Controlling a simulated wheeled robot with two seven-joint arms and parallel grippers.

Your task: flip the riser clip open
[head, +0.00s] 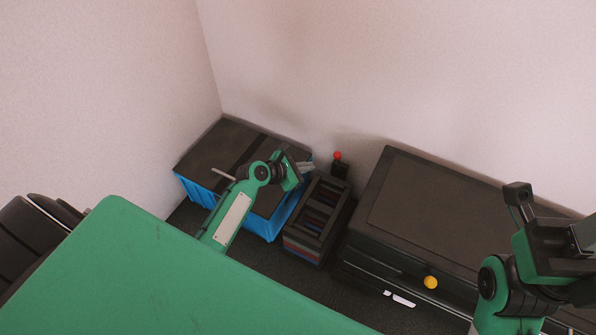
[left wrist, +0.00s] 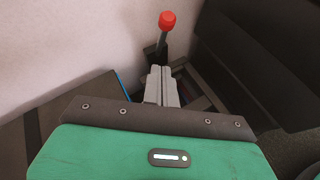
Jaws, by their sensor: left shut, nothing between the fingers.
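A small dark upright lever with a red round knob (head: 337,156) stands behind the slotted rack in the head view. It also shows at the top of the left wrist view (left wrist: 167,21); I cannot tell for sure that it is the riser clip. My left gripper (head: 307,166) is shut and empty, just left of the lever. In the left wrist view its grey fingers (left wrist: 161,82) are together and point toward the lever's base, which they partly hide. My right gripper (head: 518,195) is at the right edge; its fingers are not clear.
A blue crate (head: 200,192) with a dark top stands left of the slotted dark rack (head: 306,249). A wide dark cabinet (head: 440,205) with an orange knob (head: 431,282) stands to the right. Pale walls close off the back.

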